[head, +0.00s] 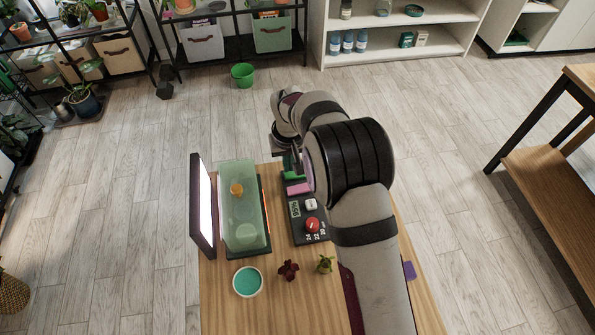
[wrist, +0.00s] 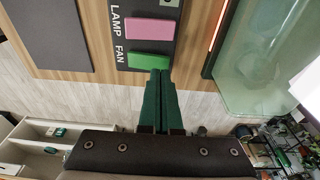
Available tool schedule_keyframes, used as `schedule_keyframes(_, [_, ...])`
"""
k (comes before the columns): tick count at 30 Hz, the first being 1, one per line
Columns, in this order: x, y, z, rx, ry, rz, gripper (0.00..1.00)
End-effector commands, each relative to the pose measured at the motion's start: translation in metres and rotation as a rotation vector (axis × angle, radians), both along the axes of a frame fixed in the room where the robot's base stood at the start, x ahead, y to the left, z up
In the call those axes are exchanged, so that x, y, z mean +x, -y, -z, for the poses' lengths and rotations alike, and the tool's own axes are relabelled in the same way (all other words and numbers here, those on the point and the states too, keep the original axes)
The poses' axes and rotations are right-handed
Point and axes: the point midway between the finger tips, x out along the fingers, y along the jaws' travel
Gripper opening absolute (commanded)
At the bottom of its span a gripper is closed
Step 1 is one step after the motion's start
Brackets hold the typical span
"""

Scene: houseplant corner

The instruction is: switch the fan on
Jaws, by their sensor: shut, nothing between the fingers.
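The green FAN switch (wrist: 150,61) sits at the end of a dark control panel (wrist: 119,40) in the wrist view, beside the pink LAMP switch (wrist: 152,30). In the head view the green switch (head: 292,175) is partly hidden by my arm. My gripper (wrist: 160,72) is shut and empty, dark green fingers together, with its tips at the near edge of the green switch. I cannot tell whether they touch it. The fan itself is not clearly visible.
The panel also carries a small display (head: 295,209), a white button (head: 311,204) and a red knob (head: 312,225). A glass tank (head: 240,222) and a bright upright panel (head: 203,205) stand left.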

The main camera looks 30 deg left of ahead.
Motion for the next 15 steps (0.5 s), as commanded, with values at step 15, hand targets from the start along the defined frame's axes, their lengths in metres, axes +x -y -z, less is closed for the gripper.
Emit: schedule_keyframes(15, [0.0000,0.0000,0.0049,0.000,0.000,0.000,0.00])
